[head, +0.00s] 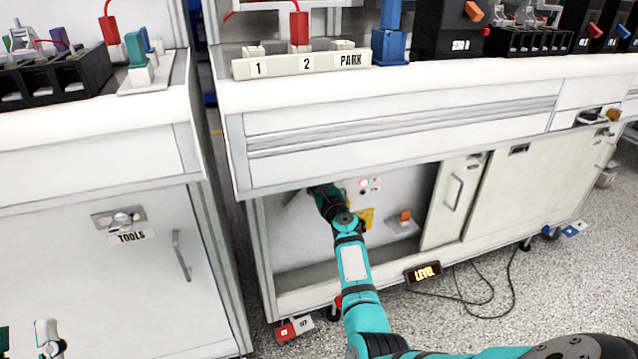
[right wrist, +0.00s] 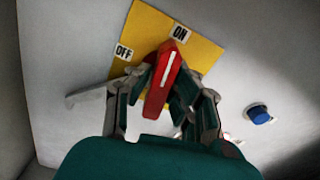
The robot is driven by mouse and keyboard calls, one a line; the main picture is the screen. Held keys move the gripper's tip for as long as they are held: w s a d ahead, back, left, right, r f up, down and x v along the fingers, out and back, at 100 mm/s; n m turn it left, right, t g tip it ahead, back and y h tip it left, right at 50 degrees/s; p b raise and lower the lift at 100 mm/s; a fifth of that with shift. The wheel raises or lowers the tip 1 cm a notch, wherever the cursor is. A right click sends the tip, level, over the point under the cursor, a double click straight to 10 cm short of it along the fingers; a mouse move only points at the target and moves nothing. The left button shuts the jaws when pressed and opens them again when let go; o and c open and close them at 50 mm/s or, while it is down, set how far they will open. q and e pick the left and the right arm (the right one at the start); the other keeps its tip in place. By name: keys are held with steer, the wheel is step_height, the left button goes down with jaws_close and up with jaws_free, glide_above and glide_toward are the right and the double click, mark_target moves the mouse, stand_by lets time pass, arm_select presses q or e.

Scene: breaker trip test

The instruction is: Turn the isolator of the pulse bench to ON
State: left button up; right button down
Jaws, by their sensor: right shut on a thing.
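The isolator has a red handle (right wrist: 163,82) with a white line, on a yellow plate (right wrist: 205,52) with an ON label (right wrist: 181,33) and an OFF label (right wrist: 124,52). The line on the handle points up close to the ON label. My right gripper (right wrist: 160,85) is shut on the handle, with a finger on each side. In the head view my right gripper (head: 322,192) reaches into the open lower cabinet, and the yellow plate (head: 365,218) is partly hidden by my arm. Part of my left gripper (head: 47,338) shows at the lower left corner; its opening is unclear.
The cabinet's edge and the bench apron (head: 390,130) lie just above my right arm. A sliding door (head: 452,203) stands right of the opening. A blue button (right wrist: 258,114) is right of the plate. A LEVEL box (head: 423,272) and a cable lie below.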

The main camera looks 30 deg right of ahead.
steer(key=shift+f, duration=0.15)
steer(key=shift+m+p, duration=0.35)
steer(key=shift+m, duration=0.35)
arm_select(q)
steer(key=shift+w+d+f+g, duration=0.1)
steer(key=shift+w+f+g, duration=0.6)
steer(key=shift+f+g, duration=0.15)
arm_select(e)
steer(key=c, duration=1.1)
jaws_free()
